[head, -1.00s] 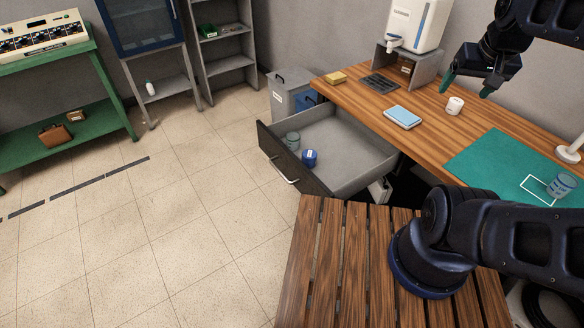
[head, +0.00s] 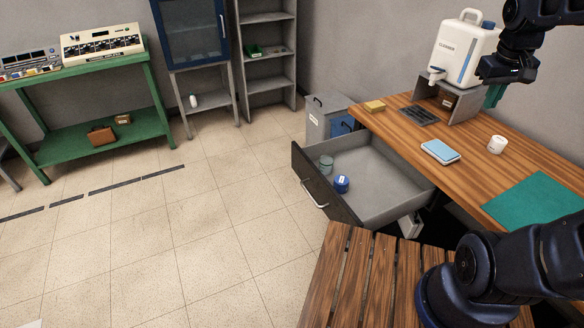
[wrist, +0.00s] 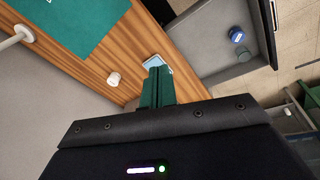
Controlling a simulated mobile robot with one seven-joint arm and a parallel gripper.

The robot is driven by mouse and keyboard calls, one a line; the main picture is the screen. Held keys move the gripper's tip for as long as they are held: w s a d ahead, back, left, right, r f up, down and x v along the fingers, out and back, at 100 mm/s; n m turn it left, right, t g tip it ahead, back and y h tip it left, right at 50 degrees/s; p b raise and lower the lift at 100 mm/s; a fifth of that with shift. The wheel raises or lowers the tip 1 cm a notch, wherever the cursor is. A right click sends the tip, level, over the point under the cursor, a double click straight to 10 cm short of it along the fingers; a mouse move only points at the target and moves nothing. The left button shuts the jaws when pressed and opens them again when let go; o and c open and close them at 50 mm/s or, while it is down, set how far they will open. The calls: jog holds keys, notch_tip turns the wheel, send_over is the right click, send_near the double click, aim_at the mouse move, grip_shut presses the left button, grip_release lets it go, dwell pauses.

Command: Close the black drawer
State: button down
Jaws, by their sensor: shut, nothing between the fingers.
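The black drawer (head: 325,190) is pulled out from under the left part of the wooden desk, its dark front with a light handle facing left. Inside its grey tray stand a grey-green jar (head: 326,163) and a blue jar (head: 341,184). In the wrist view the drawer's grey interior (wrist: 215,40) and the blue jar (wrist: 236,35) show at upper right. My gripper (head: 494,97) is above the back of the desk, apart from the drawer. Its green fingers (wrist: 155,84) are together and empty in the wrist view.
On the desk (head: 470,165) are a light-blue book (head: 440,151), a white cup (head: 497,144), a teal mat (head: 535,205), a yellow block (head: 374,106) and a white canister (head: 465,50) on a stand. A slatted wooden surface (head: 350,270) is in front. The floor left of the drawer is clear.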

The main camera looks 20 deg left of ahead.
jog(key=w+a+f+n+g+h, duration=0.1)
jog(key=w+a+f+n+h, duration=0.3)
jog(key=w+a, duration=0.7)
jog(key=w+a+f+n+g+h, duration=0.1)
jog(key=w+a+f+n+h, duration=0.2)
jog(key=w+a+f+n, duration=0.8)
jog(key=s+a+f+n+t+h, duration=0.1)
jog(key=a+f, duration=0.4)
jog(key=a, duration=0.5)
jog(key=s+a+f+t+h, duration=0.2)
jog(key=a+f, duration=0.4)
jog(key=a, duration=0.4)
jog(key=s+a+f+n+t+h, duration=0.1)
jog(key=s+a+f+t, duration=0.1)
jog(key=a+f, duration=0.4)
jog(key=shift+a+n+t+h, duration=0.3)
jog(key=shift+a+t, duration=0.2)
jog(key=shift+a, duration=1.85)
jog(key=s+a+f+n+t, duration=0.3)
jog(key=s+a+f, duration=0.3)
jog(key=a+f, duration=0.25)
jog(key=n+t, duration=0.3)
jog(key=t, duration=0.1)
send_near(298, 164)
jog(key=x, duration=0.6)
jog(key=shift+w+d, duration=0.2)
jog(key=shift+w, duration=0.2)
jog(key=shift+w, duration=0.1)
